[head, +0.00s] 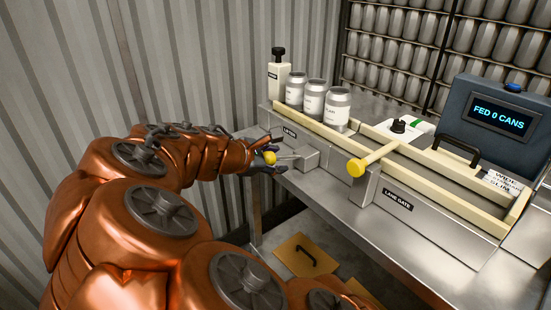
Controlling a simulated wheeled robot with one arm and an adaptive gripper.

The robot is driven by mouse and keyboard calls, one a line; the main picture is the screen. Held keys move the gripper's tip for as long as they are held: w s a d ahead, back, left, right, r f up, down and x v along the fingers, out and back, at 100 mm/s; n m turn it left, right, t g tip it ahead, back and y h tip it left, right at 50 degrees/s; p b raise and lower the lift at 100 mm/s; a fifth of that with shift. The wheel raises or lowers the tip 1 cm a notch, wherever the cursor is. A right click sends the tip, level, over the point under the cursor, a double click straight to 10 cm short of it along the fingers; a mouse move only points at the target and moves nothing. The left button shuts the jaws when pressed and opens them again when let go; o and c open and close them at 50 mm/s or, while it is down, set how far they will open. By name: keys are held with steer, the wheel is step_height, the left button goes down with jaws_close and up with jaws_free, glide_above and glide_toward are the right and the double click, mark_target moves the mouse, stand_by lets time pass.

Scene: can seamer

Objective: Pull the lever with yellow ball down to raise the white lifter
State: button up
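A small yellow ball (269,158) sits on the end of a short metal lever (287,157), which sticks out of a grey box on the front of the machine. My gripper (267,165) is at this ball, with its dark fingers beside and below it. The fingers are small and partly hidden, so I cannot tell whether they are closed on the ball or just around it. The white lifter cannot be picked out with certainty. A white block with a black knob (279,78) stands at the far left end of the machine.
A larger yellow knob (356,167) on a cream bar projects above the "LANE GATE" label (397,200). A display (499,117) reads "FED 0 CANS". A tan panel with a black handle (305,256) lies below.

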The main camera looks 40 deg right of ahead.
steer(key=shift+a+r, duration=0.1)
steer(key=v, duration=1.1)
steer(key=shift+a, duration=0.4)
steer(key=shift+s+r, duration=0.1)
steer(key=s+f+m+g+y, duration=0.3)
steer(key=s+f+m+y, duration=0.35)
steer(key=s+f, duration=0.45)
steer(key=s+a+f+m+g+y, duration=0.2)
steer(key=s+a+f+m+y, duration=0.35)
steer(key=s+a, duration=0.65)
step_height(320, 180, up, 17)
steer(key=d+t+p, duration=0.1)
steer(key=p, duration=1.5)
steer(key=shift+w+d+t, duration=0.2)
steer(key=shift+d+t, duration=0.1)
steer(key=shift+s, duration=0.1)
